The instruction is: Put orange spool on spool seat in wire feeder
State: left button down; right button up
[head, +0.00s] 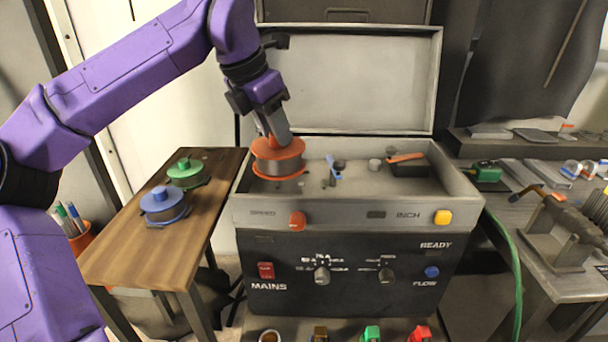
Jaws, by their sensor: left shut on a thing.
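The orange spool (278,163) has orange flanges and a grey middle. It is upright at the left end of the open wire feeder (345,212). My left gripper (276,136) comes down from above and is shut on the top of the spool. The spool seat is hidden, so I cannot tell whether the spool touches it. The feeder's lid (365,80) stands open at the back. My right gripper is not in view.
A wooden side table (130,250) on the left holds a green spool (185,170) and a blue spool (162,206). Inside the feeder, right of the orange spool, are a blue clip (333,169) and an orange-handled lever (405,158). A cluttered bench stands at the right.

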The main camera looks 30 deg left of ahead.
pick_arm(q)
jog(key=w+a+f+p, duration=0.1)
jog(key=w+f, duration=0.3)
jog(key=w+a+f+p, duration=0.1)
jog(key=w+f, duration=0.3)
jog(key=w+a+f+p, duration=0.1)
jog(key=w+f, duration=0.3)
jog(key=w, duration=0.1)
jog(key=shift+a, duration=0.35)
jog(key=shift+a+f, duration=0.1)
jog(key=shift+f, duration=0.2)
jog(key=shift+f, duration=0.1)
jog(key=c, duration=0.8)
grip_release()
jog(key=shift+s, duration=0.1)
